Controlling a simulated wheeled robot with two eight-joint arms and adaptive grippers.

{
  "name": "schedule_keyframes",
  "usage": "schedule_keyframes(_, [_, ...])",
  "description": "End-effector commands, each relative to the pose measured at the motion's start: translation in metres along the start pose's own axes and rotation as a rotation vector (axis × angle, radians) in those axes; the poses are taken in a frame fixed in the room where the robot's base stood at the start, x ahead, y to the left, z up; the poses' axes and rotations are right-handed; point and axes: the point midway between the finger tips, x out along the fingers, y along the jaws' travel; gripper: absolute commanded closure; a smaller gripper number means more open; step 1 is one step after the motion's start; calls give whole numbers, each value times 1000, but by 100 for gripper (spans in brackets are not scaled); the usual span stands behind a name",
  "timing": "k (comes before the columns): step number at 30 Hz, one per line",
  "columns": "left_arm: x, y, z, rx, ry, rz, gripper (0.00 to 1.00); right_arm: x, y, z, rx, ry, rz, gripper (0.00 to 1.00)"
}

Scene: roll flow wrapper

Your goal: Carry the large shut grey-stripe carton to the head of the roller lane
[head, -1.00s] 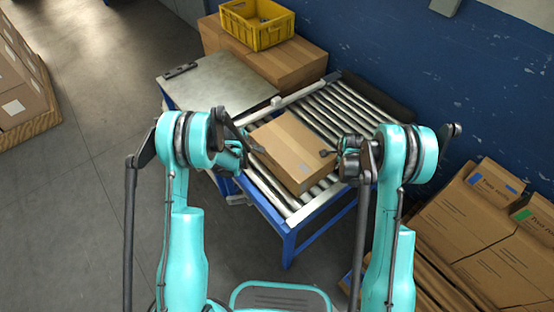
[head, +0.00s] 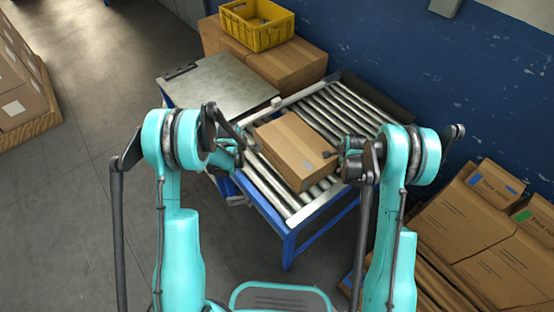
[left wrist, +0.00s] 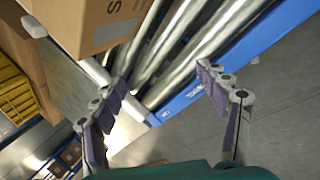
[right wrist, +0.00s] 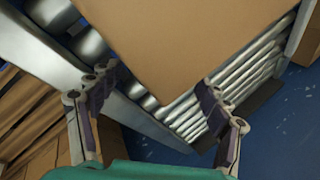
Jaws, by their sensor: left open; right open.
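The large brown carton (head: 294,148) lies shut and flat on the roller lane (head: 345,112), at its near end. My left gripper (head: 243,147) is open just off the carton's left side. In the left wrist view its spread fingers (left wrist: 162,80) point at the rollers, and the carton (left wrist: 92,25) shows at the top, outside them. My right gripper (head: 334,156) is open close to the carton's right side. In the right wrist view the carton (right wrist: 185,45) fills the top middle, beyond the open fingers (right wrist: 155,82).
A metal side table (head: 215,85) adjoins the lane on the left. Behind it, a yellow crate (head: 258,35) stands on brown cartons (head: 285,68). Flattened or stacked cartons (head: 465,220) stand at the right, and a loaded pallet (head: 35,130) at the far left. A blue wall (head: 420,55) runs behind.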

Motion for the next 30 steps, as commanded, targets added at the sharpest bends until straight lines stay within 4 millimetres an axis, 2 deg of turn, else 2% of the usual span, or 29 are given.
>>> schedule_keyframes(3, [-28,0,0,0,0,0,26,0,0,0,0,0,0,23])
schedule_keyframes(9, [-65,0,0,0,-1,0,26,0,0,0,0,0,0,23])
schedule_keyframes(13, [-80,0,0,0,-1,0,26,0,0,0,0,0,0,23])
schedule_keyframes(17, [-86,0,0,0,-1,0,26,-3,0,0,0,0,0,23])
schedule_keyframes(23, [-86,0,0,0,-1,0,26,-31,0,0,0,0,0,23])
schedule_keyframes(30, [-86,0,0,0,-1,0,26,-82,0,0,0,0,0,23])
